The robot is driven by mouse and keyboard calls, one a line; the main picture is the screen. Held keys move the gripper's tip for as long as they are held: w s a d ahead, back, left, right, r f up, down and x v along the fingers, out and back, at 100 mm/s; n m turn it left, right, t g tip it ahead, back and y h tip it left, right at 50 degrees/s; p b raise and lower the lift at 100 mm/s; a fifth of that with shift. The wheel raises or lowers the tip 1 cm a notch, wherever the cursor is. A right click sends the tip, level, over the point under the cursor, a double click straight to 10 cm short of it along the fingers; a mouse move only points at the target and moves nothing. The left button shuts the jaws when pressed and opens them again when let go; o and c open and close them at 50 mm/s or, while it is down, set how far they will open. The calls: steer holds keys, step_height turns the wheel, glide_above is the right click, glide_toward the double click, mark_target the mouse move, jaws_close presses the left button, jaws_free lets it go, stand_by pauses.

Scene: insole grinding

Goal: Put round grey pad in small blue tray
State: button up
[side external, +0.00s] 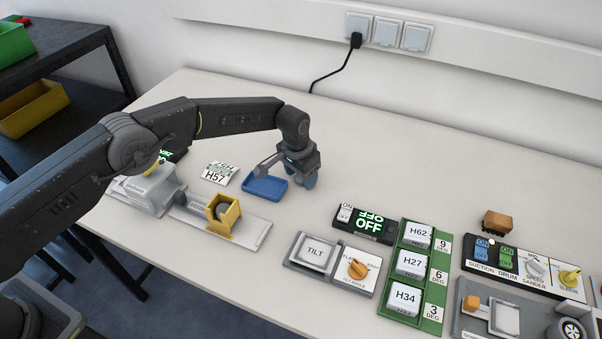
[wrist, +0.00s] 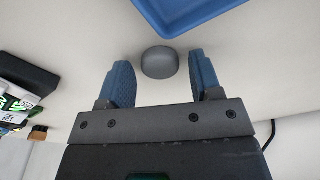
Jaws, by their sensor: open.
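The round grey pad (wrist: 160,62) lies on the table and shows in the wrist view, just beyond and between the blue fingertips. My gripper (wrist: 164,80) is open, with one finger to each side of the pad's line and nothing held. In the side external view my gripper (side external: 303,180) is low over the table, just right of the small blue tray (side external: 264,187), and the pad is hidden there. The tray's edge also shows at the top of the wrist view (wrist: 185,22), close to the pad. I see nothing in the tray.
White H57 cards (side external: 220,173) lie left of the tray. A yellow holder (side external: 223,214) on a grey plate stands in front of it. A tilt panel (side external: 331,262) and a green rack (side external: 414,275) stand to the right. The table behind is clear.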

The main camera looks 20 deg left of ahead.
mark_target(296, 182)
step_height(296, 182, up, 12)
steer(key=s, duration=0.1)
steer(key=shift+s+a, duration=0.15)
steer(key=shift+a, duration=0.15)
